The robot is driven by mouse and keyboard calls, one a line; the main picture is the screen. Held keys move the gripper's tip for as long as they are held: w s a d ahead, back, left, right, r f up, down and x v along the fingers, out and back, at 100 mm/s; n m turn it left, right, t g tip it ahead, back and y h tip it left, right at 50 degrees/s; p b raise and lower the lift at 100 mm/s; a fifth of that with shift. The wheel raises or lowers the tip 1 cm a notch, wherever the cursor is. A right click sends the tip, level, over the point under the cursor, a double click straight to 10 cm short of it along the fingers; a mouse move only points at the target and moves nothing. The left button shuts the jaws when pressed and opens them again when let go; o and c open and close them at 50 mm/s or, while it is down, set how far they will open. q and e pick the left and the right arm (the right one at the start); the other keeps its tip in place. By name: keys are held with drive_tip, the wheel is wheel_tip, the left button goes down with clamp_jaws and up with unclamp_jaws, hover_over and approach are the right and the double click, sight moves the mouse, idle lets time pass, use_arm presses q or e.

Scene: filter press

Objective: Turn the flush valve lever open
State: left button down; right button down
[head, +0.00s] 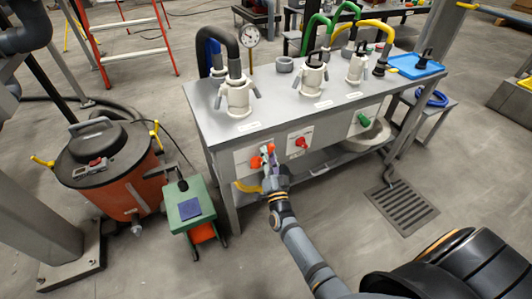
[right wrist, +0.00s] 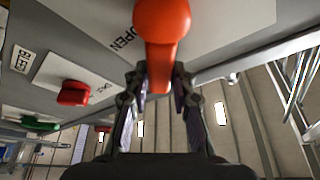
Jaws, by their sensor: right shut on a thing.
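The orange flush valve lever (head: 256,162) is on the white front panel of the grey bench, at its left end. In the right wrist view the lever (right wrist: 162,22) comes down from its round hub at the top, beside the printed word OPEN. My right gripper (head: 268,160) reaches up to the panel from below. In the right wrist view its fingers (right wrist: 159,88) stand on both sides of the lever's lower end and are shut on it. The fingers hide part of the lever in the head view. My left gripper is not in view.
A red knob (head: 300,142) and a green knob (head: 363,118) sit on the same bench front, to the right. A green box (head: 187,205) and an orange drum (head: 130,185) stand left of the bench. A floor drain grate (head: 402,205) lies to the right.

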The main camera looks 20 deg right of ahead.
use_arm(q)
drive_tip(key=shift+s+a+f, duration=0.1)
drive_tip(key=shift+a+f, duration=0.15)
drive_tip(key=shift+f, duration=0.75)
use_arm(e)
drive_tip(key=shift+d+f+m+g+h, duration=0.2)
drive_tip(key=shift+f+m+g+h, duration=0.1)
drive_tip(key=shift+m, duration=0.6)
drive_tip(key=c, duration=1.1)
unclamp_jaws()
drive_tip(key=v, duration=1.2)
drive_tip(key=shift+d, duration=0.1)
